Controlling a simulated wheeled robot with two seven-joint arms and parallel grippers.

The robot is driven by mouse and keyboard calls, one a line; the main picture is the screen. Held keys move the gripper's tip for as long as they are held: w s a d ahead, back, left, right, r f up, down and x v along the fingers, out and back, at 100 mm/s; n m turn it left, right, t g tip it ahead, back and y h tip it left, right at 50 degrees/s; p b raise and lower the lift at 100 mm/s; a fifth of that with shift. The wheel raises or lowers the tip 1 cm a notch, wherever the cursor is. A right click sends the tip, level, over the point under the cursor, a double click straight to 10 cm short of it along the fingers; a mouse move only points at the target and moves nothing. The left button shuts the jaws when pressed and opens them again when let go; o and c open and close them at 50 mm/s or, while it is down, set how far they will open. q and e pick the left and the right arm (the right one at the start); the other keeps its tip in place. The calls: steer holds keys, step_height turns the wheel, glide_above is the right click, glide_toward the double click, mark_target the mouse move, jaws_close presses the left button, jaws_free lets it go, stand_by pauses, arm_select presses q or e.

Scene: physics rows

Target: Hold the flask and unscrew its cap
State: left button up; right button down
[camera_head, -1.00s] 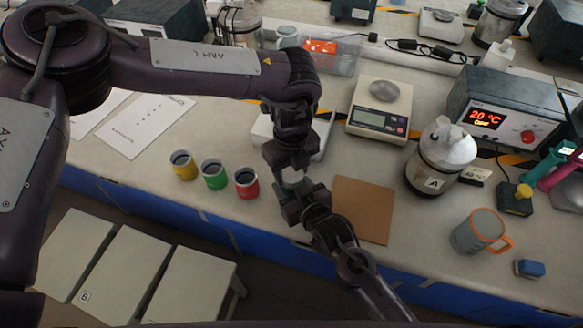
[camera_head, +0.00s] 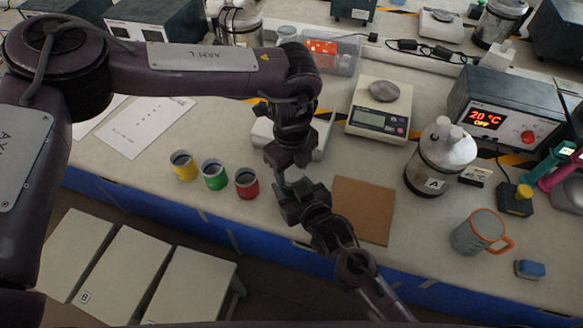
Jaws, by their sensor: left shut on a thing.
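My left gripper (camera_head: 283,174) points down above the bench front, between the red cup and the brown board. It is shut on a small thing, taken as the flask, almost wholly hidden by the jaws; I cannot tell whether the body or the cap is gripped. My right gripper (camera_head: 290,194) comes up from the lower right, and its jaws meet or nearly meet the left gripper's tips in the picture. Whether it is open or shut cannot be made out. No separate cap is visible.
Yellow (camera_head: 183,166), green (camera_head: 214,174) and red (camera_head: 246,183) cups stand close to the left. A brown board (camera_head: 362,210) lies to the right. A scale (camera_head: 378,122), a large jar (camera_head: 420,176) and a grey mug (camera_head: 470,238) stand farther right.

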mark_target(292, 172)
arm_select(q)
steer(key=shift+d+r, duration=0.15)
steer(key=shift+r, duration=0.55)
arm_select(e)
steer(key=shift+s+a+f, duration=0.1)
arm_select(q)
steer(key=shift+r, duration=0.2)
steer(key=shift+r, duration=2)
arm_select(e)
steer(key=c, duration=0.5)
jaws_free()
steer(key=shift+o, duration=0.2)
